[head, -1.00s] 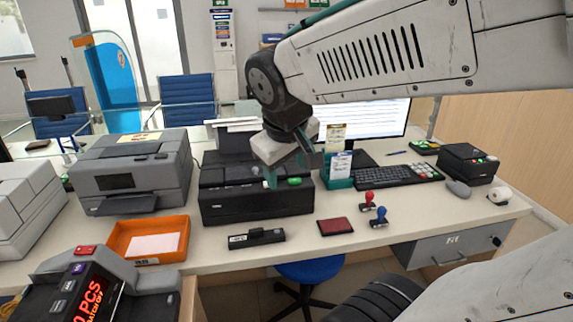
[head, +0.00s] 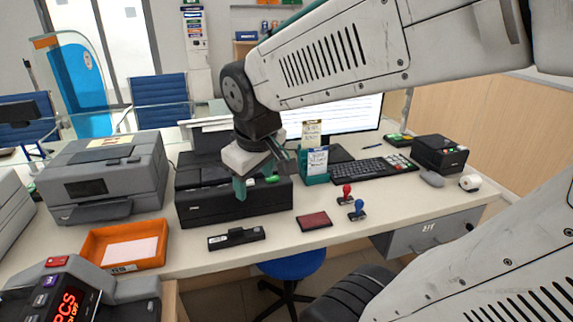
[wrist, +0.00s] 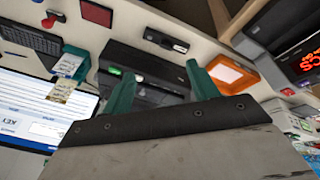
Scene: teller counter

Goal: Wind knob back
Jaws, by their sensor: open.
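No knob can be told apart for certain in either view. A black printer (head: 235,205) with a green button (head: 271,180) stands on the counter. It also shows in the wrist view (wrist: 150,72), its green button (wrist: 115,71) at the left. My gripper (head: 242,188) is in front of the printer's upper part in the head view, pointing down. In the wrist view its two teal fingers (wrist: 160,75) are wide apart with nothing between them. Whether a finger touches the printer cannot be told.
An orange tray (head: 87,257) and a grey printer (head: 105,180) are at left. A small black device (head: 236,238), red pad (head: 314,222) and two stamps (head: 352,203) lie along the front. A teal card holder (head: 314,170), keyboard (head: 372,168) and monitor (head: 345,118) are at right.

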